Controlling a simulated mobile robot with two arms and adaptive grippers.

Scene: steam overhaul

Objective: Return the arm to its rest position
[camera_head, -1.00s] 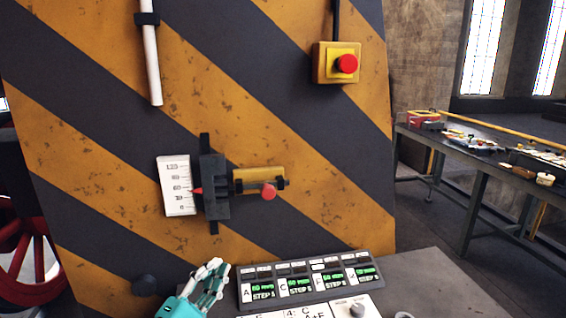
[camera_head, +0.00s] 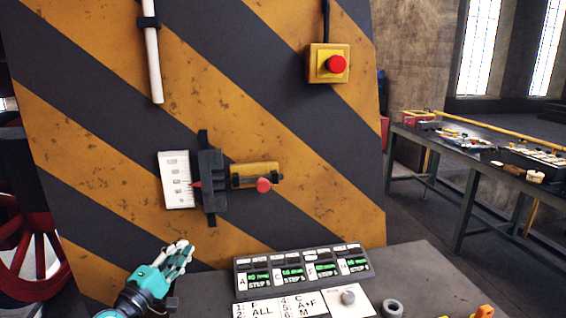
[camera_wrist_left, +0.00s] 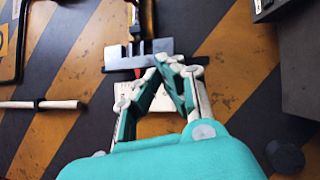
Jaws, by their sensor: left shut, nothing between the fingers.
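My left gripper (camera_head: 180,256) is at the lower left of the head view, in front of the striped panel (camera_head: 110,175) and left of the display unit. Its fingers are shut and empty. In the left wrist view the shut fingers (camera_wrist_left: 165,62) overlap the gauge area in the picture, where a dark slider bracket (camera_wrist_left: 140,52) shows behind them. My right gripper is not in view.
On the panel are a slider gauge (camera_head: 211,180), a yellow lever block with a red knob (camera_head: 263,185), and a red button on a yellow box (camera_head: 336,64). A display unit (camera_head: 303,268) stands on the grey bench (camera_head: 430,275). A cluttered table (camera_head: 470,150) stands at right.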

